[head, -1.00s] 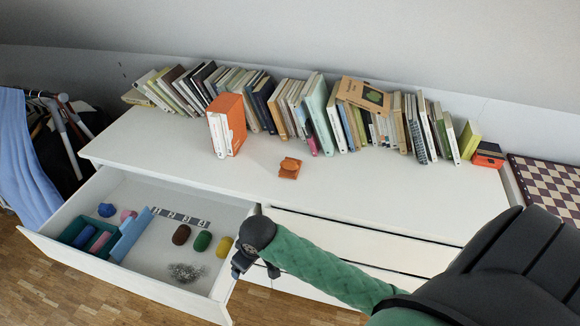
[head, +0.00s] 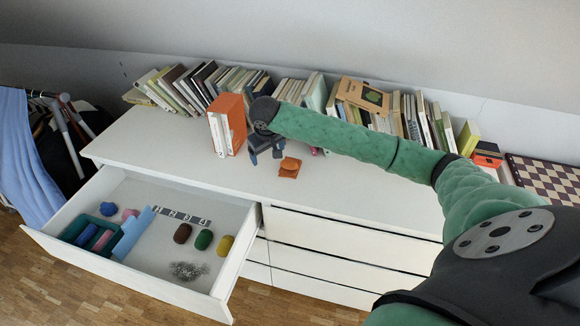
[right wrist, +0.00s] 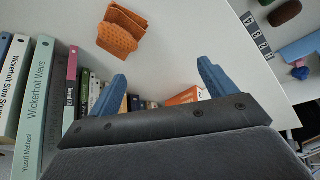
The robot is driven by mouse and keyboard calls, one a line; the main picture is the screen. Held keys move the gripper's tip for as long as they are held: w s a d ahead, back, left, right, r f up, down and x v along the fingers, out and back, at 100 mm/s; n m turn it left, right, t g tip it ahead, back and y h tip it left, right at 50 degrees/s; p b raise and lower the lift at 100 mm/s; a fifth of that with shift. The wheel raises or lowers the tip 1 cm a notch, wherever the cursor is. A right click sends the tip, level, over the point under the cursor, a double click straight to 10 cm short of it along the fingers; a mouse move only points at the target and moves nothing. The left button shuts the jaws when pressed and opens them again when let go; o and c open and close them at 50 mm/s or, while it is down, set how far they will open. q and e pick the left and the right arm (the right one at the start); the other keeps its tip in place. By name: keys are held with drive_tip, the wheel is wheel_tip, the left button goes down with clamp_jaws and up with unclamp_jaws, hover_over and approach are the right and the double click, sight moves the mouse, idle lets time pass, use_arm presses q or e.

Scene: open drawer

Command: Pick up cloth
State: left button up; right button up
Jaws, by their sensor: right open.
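The cloth appears to be the small folded orange piece (head: 289,167) lying on the white dresser top (head: 330,190). In the right wrist view, the orange cloth (right wrist: 122,30) lies on the white surface beyond the fingertips, toward the left finger. My right gripper (head: 266,158) is open and empty, above the dresser top just left of the cloth and apart from it. Its two blue fingers (right wrist: 162,80) stand wide apart in the right wrist view. My left gripper is not in view.
An orange-and-white book block (head: 227,125) stands close to the left of my right gripper. A row of books (head: 370,120) lines the back. The open drawer (head: 140,258) at front left holds several small objects. The dresser top right of the cloth is clear.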

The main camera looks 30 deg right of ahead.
sight(290, 162)
drive_tip(key=d+m+g, duration=0.1)
drive_tip(key=d+m, duration=0.1)
drive_tip(key=m, duration=0.1)
drive_tip(key=d+m+g, duration=0.1)
drive_tip(key=d+m, duration=0.2)
drive_tip(key=m, duration=0.1)
drive_tip(key=shift+w+d+y, duration=0.1)
drive_tip(key=shift+d+y, duration=0.1)
drive_tip(key=shift+y, duration=0.2)
drive_tip(key=m, duration=0.1)
drive_tip(key=d+m+g, duration=0.1)
drive_tip(key=m, duration=0.1)
drive_tip(key=shift+s+d+f+y, duration=0.15)
drive_tip(key=shift+s+d+y, duration=0.1)
drive_tip(key=shift+y, duration=0.15)
drive_tip(key=shift+f, duration=0.15)
wheel_tip(290, 162, down, 2)
drive_tip(key=shift+f+p, duration=0.1)
drive_tip(key=shift+p, duration=0.35)
use_arm(q)
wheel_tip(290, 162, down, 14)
drive_tip(key=p, duration=0.2)
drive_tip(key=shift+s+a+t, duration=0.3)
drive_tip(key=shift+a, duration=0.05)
use_arm(e)
drive_tip(key=f, duration=0.3)
drive_tip(key=d+f, duration=0.1)
drive_tip(key=f, duration=0.1)
drive_tip(key=shift+s+f, duration=0.15)
drive_tip(key=shift+s, duration=0.05)
